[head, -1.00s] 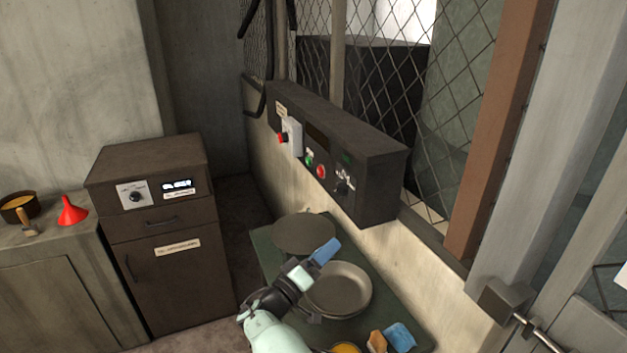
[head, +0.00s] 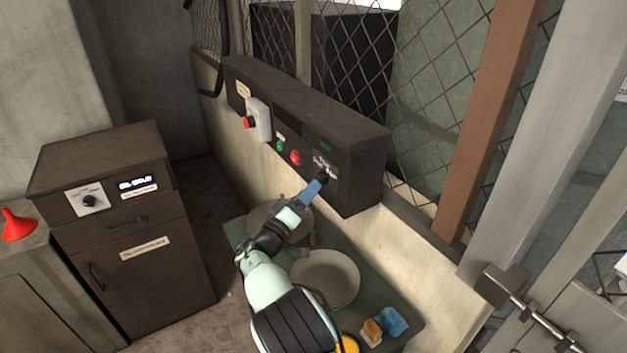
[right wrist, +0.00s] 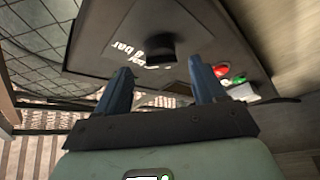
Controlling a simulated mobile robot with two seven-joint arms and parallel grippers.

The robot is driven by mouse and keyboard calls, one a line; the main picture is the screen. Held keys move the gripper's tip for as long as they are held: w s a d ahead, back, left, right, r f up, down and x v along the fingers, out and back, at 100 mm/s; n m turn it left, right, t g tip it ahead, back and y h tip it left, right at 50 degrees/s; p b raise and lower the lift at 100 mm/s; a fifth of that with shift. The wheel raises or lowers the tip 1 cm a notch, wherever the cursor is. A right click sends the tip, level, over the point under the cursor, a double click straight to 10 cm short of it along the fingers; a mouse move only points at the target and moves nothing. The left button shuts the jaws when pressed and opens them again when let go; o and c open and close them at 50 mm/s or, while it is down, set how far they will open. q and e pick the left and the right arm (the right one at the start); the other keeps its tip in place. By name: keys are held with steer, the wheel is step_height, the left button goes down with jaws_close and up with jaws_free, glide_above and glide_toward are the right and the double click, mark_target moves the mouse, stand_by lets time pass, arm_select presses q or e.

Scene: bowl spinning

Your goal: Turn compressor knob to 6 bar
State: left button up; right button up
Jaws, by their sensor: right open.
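The black knob (head: 322,176) is on the front of the dark control panel (head: 352,182), near its right end. White lettering beside it in the right wrist view includes "bar"; the pointer setting cannot be read. My right gripper (head: 317,189), with blue fingers, is just in front of the knob and partly covers it in the head view. In the right wrist view the gripper (right wrist: 160,76) is open, and the knob (right wrist: 160,50) shows between and beyond the fingertips. I see no clear contact. My left gripper is not in view.
The panel also carries a red button (head: 295,158), a green button (head: 280,146) and a red switch on a grey box (head: 259,120). Below are a green table (head: 388,302), plates and sponges. A brown cabinet (head: 185,262) with another knob (head: 89,200) stands left.

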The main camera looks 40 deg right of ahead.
mark_target(319, 179)
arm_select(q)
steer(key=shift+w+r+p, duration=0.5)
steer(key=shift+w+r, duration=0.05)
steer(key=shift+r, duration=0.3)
arm_select(e)
steer(key=x, duration=0.4)
